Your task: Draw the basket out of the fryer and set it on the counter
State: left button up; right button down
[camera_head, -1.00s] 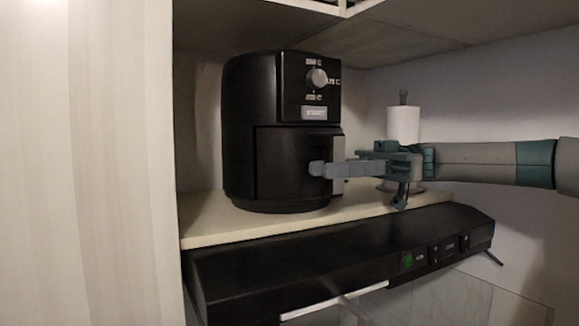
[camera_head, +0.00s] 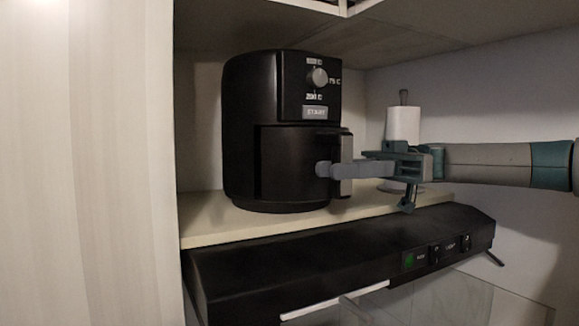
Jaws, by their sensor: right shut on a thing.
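The black air fryer (camera_head: 245,120) stands upright on a pale shelf counter (camera_head: 215,222), with a knob and start button on its front. Its basket (camera_head: 285,165) sits in the lower front, and the front panel stands a little out from the body. The basket's handle (camera_head: 346,165) sticks out at the right. My right gripper (camera_head: 335,168) reaches in from the right and is shut on the handle, one finger showing in front of it; the other finger is mostly hidden. My left gripper is not in view.
A paper towel roll on a holder (camera_head: 403,125) stands behind my right gripper. A black range hood (camera_head: 330,250) lies below the shelf's front edge. A pale panel (camera_head: 85,160) closes off the left, and cabinets hang above. The shelf in front of the fryer is narrow.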

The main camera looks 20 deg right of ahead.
jog(key=s+d+b, duration=0.1)
jog(key=s+d, duration=0.1)
jog(key=s, duration=1.2)
jog(key=shift+s, duration=0.2)
dwell(6.1)
